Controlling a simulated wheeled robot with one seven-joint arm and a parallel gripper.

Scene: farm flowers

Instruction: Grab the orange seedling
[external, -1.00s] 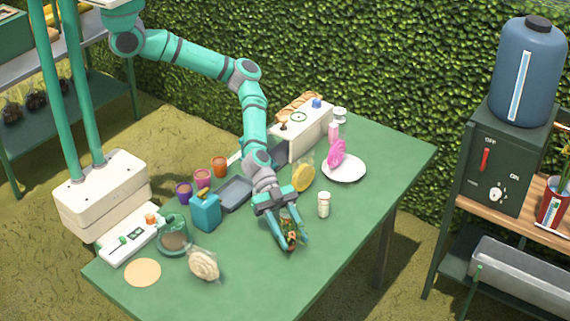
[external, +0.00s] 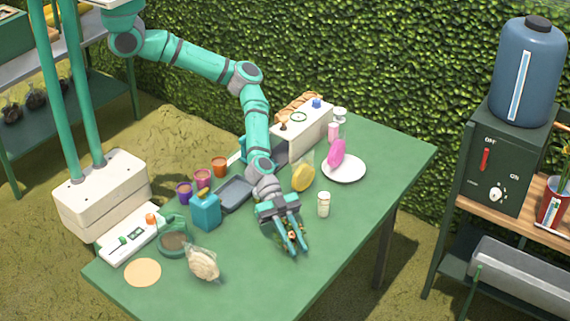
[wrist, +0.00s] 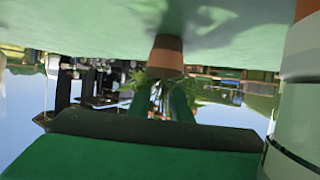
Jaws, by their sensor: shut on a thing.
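The seedling is a small plant with green leaves and an orange-brown pot. In the external view the seedling (external: 292,235) is mostly hidden between my fingers, over the front middle of the green table. My gripper (external: 296,248) is shut on it, with the fingers pointing down and toward the front. In the wrist view, which looks upside down, the seedling's pot (wrist: 166,54) stands beyond the fingertips against the table surface, leaves spreading around my gripper (wrist: 161,88). I cannot tell whether the pot is off the table.
A white jar (external: 323,204) stands close to the right of my gripper. The table's front right is clear.

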